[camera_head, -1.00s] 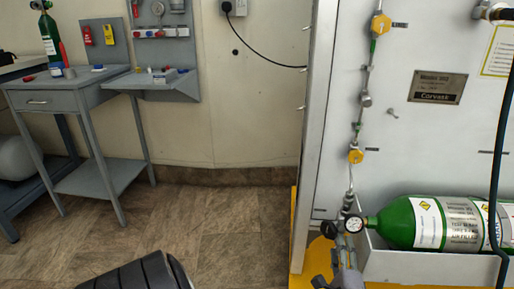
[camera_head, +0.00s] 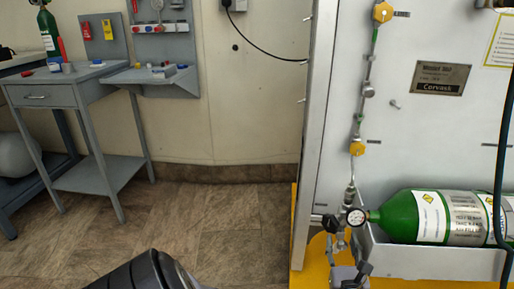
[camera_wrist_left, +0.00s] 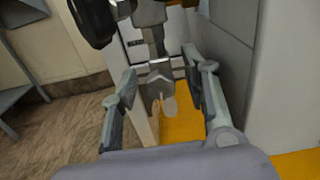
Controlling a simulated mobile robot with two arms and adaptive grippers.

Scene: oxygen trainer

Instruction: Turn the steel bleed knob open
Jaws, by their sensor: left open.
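The small steel bleed knob (camera_wrist_left: 168,104) hangs below a steel valve body (camera_wrist_left: 151,42) in the left wrist view. In the head view the knob (camera_head: 341,244) is small, under the valve at the green cylinder's neck. My left gripper (camera_head: 352,270) is just below it there. In the left wrist view the left gripper (camera_wrist_left: 161,64) is open, with one finger on each side of the knob and visible gaps. It holds nothing. My right gripper is not in view.
A black handwheel (camera_wrist_left: 92,20) is close to the left finger. A pressure gauge (camera_head: 357,216) and the green cylinder (camera_head: 420,217) in its tray (camera_head: 430,262) are beside the valve. A grey panel (camera_wrist_left: 232,55) stands right of the fingers. Open floor (camera_head: 225,225) lies left.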

